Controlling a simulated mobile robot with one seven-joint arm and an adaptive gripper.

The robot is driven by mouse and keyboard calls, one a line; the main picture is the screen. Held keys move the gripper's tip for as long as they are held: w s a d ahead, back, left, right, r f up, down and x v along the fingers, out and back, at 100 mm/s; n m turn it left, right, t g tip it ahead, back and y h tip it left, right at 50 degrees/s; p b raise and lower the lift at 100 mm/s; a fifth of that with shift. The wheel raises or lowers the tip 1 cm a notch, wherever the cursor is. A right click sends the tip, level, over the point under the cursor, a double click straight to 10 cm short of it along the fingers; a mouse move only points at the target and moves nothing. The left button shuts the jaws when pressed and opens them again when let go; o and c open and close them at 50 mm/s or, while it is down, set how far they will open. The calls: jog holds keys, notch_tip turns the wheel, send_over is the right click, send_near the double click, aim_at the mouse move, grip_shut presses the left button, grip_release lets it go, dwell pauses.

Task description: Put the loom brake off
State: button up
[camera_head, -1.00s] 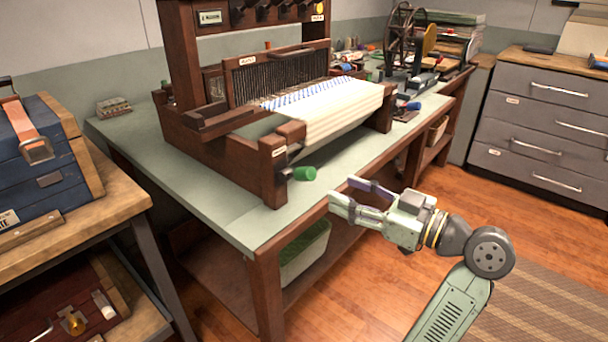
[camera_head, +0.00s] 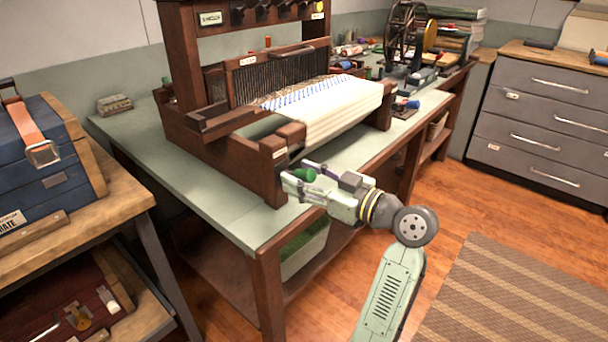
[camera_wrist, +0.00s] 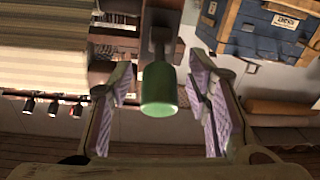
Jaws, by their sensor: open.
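The dark wooden loom (camera_head: 270,165) stands on the green-topped table, with white cloth (camera_head: 345,105) over its front. A green handle (camera_head: 305,174), which looks like the brake lever's grip, sticks out at the loom's near front corner. My gripper (camera_head: 296,178) is at this handle, its fingers on either side. In the wrist view the green handle (camera_wrist: 158,90) hangs from a dark shaft between the two purple-padded fingers. Gaps show on both sides of it, so my gripper is open and apart from it. The lever's base is partly hidden.
A green bin (camera_head: 303,250) stands on the shelf below. A blue chest (camera_head: 45,160) sits on a side bench at left.

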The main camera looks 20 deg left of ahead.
jog(key=shift+c, duration=0.2)
grip_shut()
dwell(0.6)
